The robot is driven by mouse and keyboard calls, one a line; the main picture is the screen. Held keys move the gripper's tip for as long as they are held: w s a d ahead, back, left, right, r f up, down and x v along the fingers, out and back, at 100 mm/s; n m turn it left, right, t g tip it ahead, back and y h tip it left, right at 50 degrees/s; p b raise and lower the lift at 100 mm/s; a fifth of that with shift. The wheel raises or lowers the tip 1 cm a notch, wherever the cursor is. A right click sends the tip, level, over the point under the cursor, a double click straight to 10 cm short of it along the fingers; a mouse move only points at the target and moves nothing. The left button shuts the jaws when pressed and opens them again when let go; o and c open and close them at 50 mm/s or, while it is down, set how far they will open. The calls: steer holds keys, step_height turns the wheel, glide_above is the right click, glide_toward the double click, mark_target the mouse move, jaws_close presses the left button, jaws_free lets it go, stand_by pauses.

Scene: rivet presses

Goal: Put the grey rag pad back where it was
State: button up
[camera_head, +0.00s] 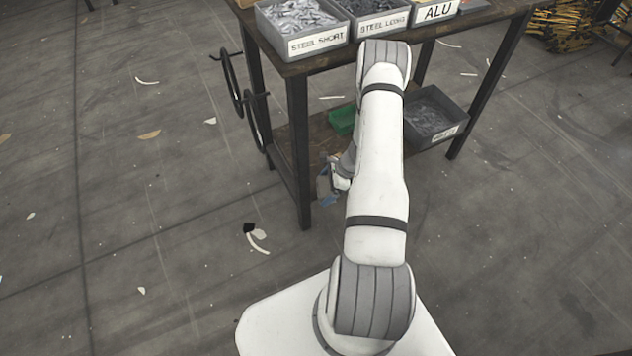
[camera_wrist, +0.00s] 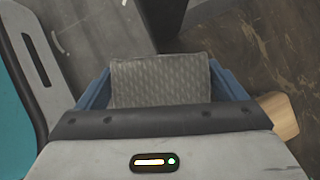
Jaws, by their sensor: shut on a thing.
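The grey rag pad (camera_wrist: 160,80), a flat piece with a woven pattern, sits between the blue fingers of my gripper (camera_wrist: 161,88) in the wrist view. My gripper is shut on it. In the head view my gripper (camera_head: 329,196) is low beside the bench's near left leg, at about lower-shelf height, and partly hidden behind my arm. The pad shows there only as a small grey-brown patch (camera_head: 323,184). In the wrist view the brown wooden shelf (camera_wrist: 268,50) lies beyond the pad to the right.
The near left bench leg (camera_head: 301,150) is close to my gripper. A green box (camera_head: 342,121) and a grey bin (camera_head: 447,133) stand on the lower shelf. Labelled bins such as STEEL SHORT (camera_head: 318,44) stand on top. Two dark rings (camera_head: 233,83) hang at the left side.

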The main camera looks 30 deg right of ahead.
steer(key=w+b, duration=0.1)
steer(key=w, duration=0.4)
steer(key=shift+w+a, duration=0.15)
steer(key=shift+w, duration=0.2)
step_height(320, 180, down, 4)
steer(key=shift+w+r+b, duration=0.15)
steer(key=shift+r+b, duration=0.05)
steer(key=shift+b, duration=0.55)
steer(key=o, duration=1)
steer(key=shift+r, duration=0.1)
steer(key=p+v, duration=0.4)
steer(key=v, duration=0.8)
